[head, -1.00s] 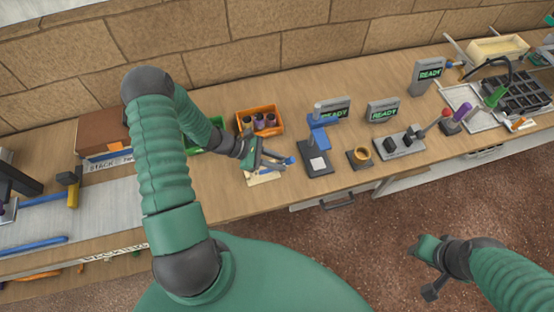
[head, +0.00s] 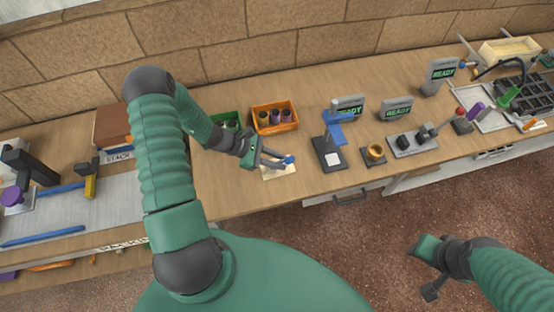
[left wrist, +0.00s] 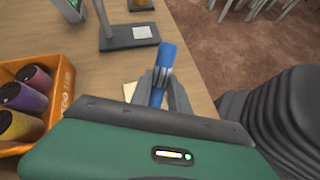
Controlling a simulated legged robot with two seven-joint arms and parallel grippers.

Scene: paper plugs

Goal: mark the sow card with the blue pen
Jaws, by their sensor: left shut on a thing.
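My left gripper (head: 281,162) is shut on the blue pen (head: 289,159). In the left wrist view the blue pen (left wrist: 167,62) stands out between the two fingers. The pale card (head: 284,172) lies on the bench just under and in front of the gripper. In the left wrist view only a corner of the card (left wrist: 130,92) shows beside the fingers; the rest is hidden. I cannot tell whether the pen's tip touches the card, and no writing on it is legible. My right gripper (head: 430,263) hangs off the bench at the lower right, above the brown floor.
An orange bin (head: 275,118) with dark and purple cylinders and a green bin (head: 224,124) stand behind the gripper. A blue-armed stand (head: 331,150) is to the right, then a small brass cup (head: 375,152). Bare bench lies in front of the card.

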